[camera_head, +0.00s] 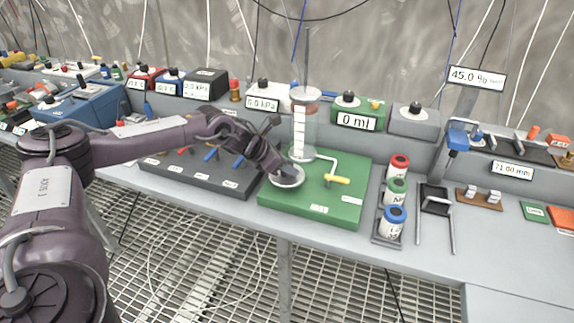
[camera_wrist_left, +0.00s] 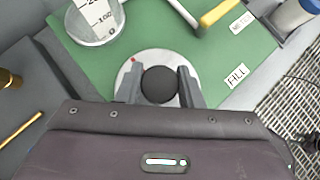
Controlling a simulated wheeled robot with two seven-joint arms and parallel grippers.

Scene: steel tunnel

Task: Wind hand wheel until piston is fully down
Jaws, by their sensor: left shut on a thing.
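The hand wheel (camera_head: 289,181) is a pale round disc at the left front of the green base (camera_head: 318,210). In the left wrist view the wheel (camera_wrist_left: 157,56) has a dark round knob (camera_wrist_left: 159,86) at its middle and a small red mark near its upper left edge. My left gripper (camera_wrist_left: 158,84) is shut on this knob, one finger on each side. The clear graduated cylinder (camera_head: 299,140) stands upright behind the wheel. A reddish band, apparently the piston (camera_head: 306,108), sits in its upper part, with a thin rod rising above. My right gripper is not in view.
A yellow-handled valve (camera_head: 337,179) sticks out right of the cylinder. A green box behind shows 0 ml (camera_head: 357,122). Several capped bottles (camera_head: 393,222) stand at the right. A dark panel with levers (camera_head: 200,168) lies under my left arm.

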